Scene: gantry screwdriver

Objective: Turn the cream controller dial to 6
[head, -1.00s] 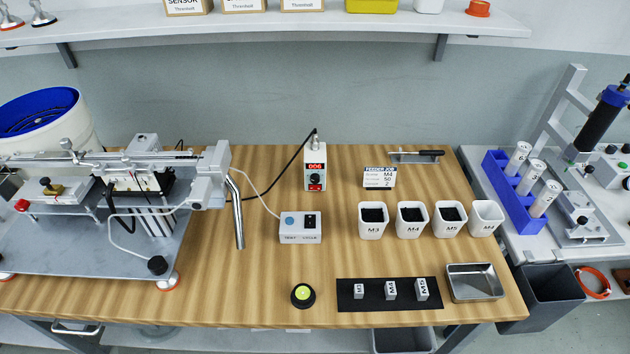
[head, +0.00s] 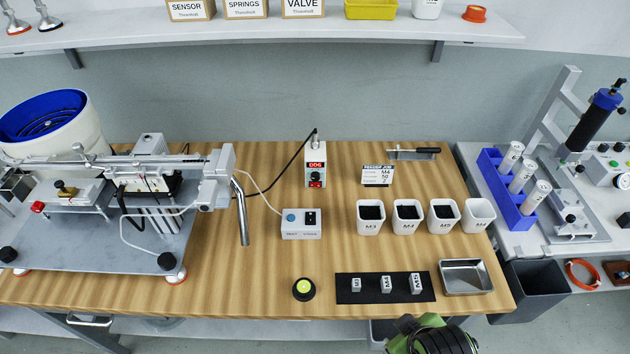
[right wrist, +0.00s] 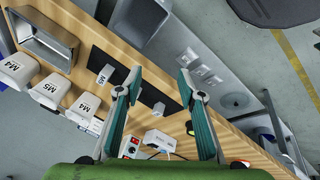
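The cream controller (head: 315,172) stands upright at the back middle of the bench in the head view. Its red display (head: 315,165) appears to read 006. A small dark dial sits below the display, with a red switch under it. The controller also shows in the right wrist view (right wrist: 130,148), low between my fingers and partly cut off by them. My right gripper (right wrist: 157,80) is open and empty, above the front of the bench and well apart from the controller. In the head view only green and black parts of my right arm show at the bottom edge. My left gripper is out of view.
A white switch box (head: 301,230) stands in front of the controller, with a metal tube (head: 241,215) to its left. White cups (head: 407,218), a job card (head: 378,175) and a black mat (head: 350,292) with blocks lie to the right. Bare wood surrounds the controller.

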